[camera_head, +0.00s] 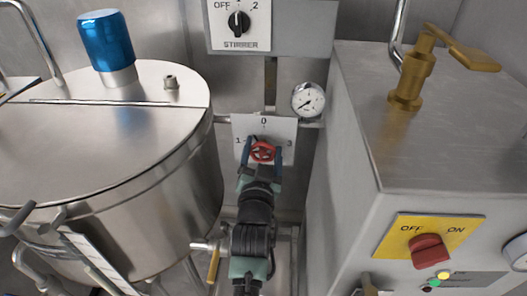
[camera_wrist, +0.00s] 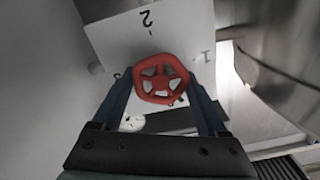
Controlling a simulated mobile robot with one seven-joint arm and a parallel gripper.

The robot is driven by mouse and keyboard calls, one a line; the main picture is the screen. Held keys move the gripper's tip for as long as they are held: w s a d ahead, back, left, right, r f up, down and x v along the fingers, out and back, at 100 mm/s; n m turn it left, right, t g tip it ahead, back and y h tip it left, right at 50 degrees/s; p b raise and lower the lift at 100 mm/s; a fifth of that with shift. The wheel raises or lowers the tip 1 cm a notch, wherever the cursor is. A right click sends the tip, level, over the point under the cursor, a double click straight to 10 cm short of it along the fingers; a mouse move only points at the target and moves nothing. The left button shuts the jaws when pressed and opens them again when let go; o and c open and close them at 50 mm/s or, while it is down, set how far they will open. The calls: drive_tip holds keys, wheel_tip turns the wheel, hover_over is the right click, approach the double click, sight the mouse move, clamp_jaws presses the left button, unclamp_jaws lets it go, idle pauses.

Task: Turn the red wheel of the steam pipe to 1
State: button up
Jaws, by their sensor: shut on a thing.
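The red wheel (camera_head: 262,151) is a small five-sided handwheel in front of a white plate (camera_head: 284,130). In the head view the plate shows 1 at left, 0 at top and 3 at right. In the wrist view the red wheel (camera_wrist: 160,79) sits between the two blue fingers of my gripper (camera_wrist: 160,84), and the plate (camera_wrist: 185,30) shows an upside-down 2 above and a 1 to the right. My gripper (camera_head: 263,156) is shut on the wheel's rim from both sides. I cannot tell which number the wheel points to.
A round gauge (camera_head: 308,100) is right of the plate, and a stirrer switch (camera_head: 239,23) is above it. A steel vessel (camera_head: 110,150) stands close at left. A grey cabinet (camera_head: 370,170) with a red ON/OFF switch (camera_head: 430,250) stands at right. The arm reaches through the gap between.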

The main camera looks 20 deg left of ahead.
drive_tip(key=n, duration=0.6)
drive_tip(key=shift+a, duration=0.1)
drive_tip(key=n+p, duration=0.1)
drive_tip(key=n, duration=0.5)
drive_tip(key=shift+s+a+f+n, duration=0.1)
drive_tip(key=shift+n, duration=0.3)
drive_tip(key=o, duration=1.3)
drive_tip(key=shift+s, duration=0.1)
drive_tip(key=p+v, duration=0.3)
drive_tip(key=v, duration=0.9)
drive_tip(key=shift+s, duration=0.4)
